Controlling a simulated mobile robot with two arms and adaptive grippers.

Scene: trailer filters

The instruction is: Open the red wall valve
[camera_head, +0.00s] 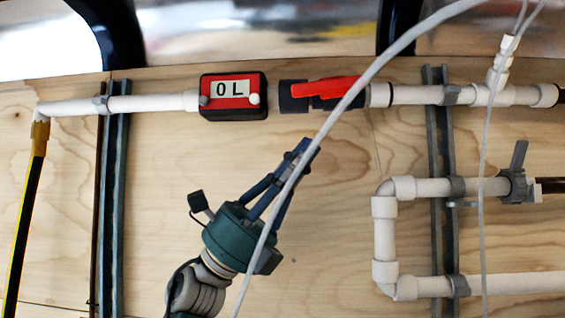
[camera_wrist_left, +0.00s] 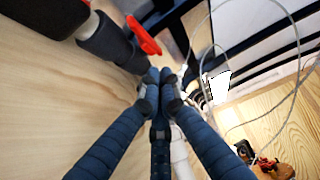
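The red valve handle (camera_head: 338,87) sits on a dark grey valve body (camera_head: 294,97) in the upper white pipe. The handle lies nearly along the pipe, its right end tilted slightly up. It also shows at the upper middle of the left wrist view (camera_wrist_left: 143,37). My left gripper (camera_head: 306,149) is below the valve, pointing up and right, apart from the handle. In the left wrist view its blue fingers (camera_wrist_left: 160,88) come together at the tips with nothing visible between them. My right gripper is not in view.
A red and black meter marked "0 L" (camera_head: 234,97) sits left of the valve. A pale hose (camera_head: 330,117) crosses in front of the wall, near my gripper. A lower pipe loop (camera_head: 384,235) with a grey valve (camera_head: 518,180) is at the right. Bare wood lies below the meter.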

